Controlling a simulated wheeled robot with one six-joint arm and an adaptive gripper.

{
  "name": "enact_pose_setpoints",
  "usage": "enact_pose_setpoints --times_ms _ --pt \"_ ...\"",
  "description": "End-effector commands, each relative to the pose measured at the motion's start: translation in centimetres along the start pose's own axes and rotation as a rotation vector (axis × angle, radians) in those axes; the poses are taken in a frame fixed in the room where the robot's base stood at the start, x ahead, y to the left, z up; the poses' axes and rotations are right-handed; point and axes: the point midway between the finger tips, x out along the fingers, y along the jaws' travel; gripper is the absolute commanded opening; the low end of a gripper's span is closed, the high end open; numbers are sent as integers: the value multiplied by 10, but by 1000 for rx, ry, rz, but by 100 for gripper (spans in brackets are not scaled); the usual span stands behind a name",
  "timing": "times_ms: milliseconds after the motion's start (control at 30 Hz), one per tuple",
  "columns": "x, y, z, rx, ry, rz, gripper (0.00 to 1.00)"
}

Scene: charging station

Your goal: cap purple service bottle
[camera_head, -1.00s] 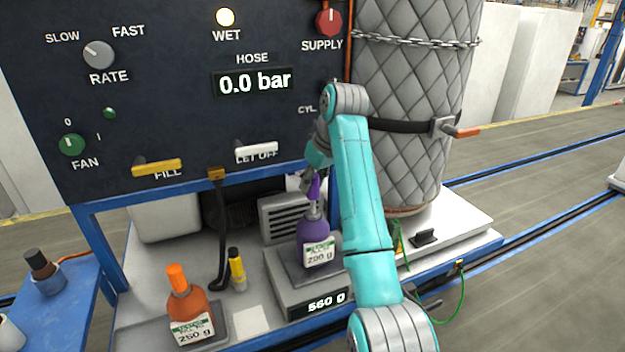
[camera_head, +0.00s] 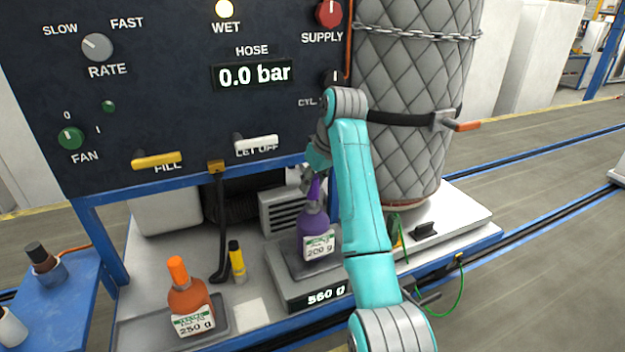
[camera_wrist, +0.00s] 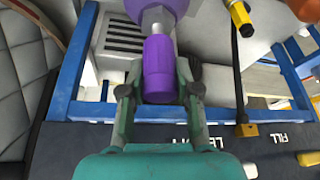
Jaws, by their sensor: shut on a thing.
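The purple service bottle (camera_head: 315,228) stands upright on the scale (camera_head: 306,284), its label reading 200 g. Its body also shows at the top of the wrist view (camera_wrist: 155,8). My gripper (camera_head: 311,180) is above the bottle, partly hidden by my arm. In the wrist view my gripper (camera_wrist: 158,88) is shut on the purple cap (camera_wrist: 160,68), one finger on each side. The cap is in line with the bottle's grey neck (camera_wrist: 156,20) and appears to meet it. I cannot tell whether it is seated or threaded.
The scale reads 560 g. An orange bottle (camera_head: 189,300) stands on a tray at the left, beside a yellow marker-like tube (camera_head: 237,262). The dark control panel (camera_head: 180,90) overhangs behind. A quilted cylinder (camera_head: 408,110) stands to the right.

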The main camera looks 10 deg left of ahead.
Motion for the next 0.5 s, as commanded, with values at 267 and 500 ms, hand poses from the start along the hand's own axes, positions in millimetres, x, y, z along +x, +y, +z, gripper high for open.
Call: enact_pose_setpoints --times_ms 267,500 --pt "6 0 2 0 0 0 8" --pt "10 0 4 0 1 0 8"
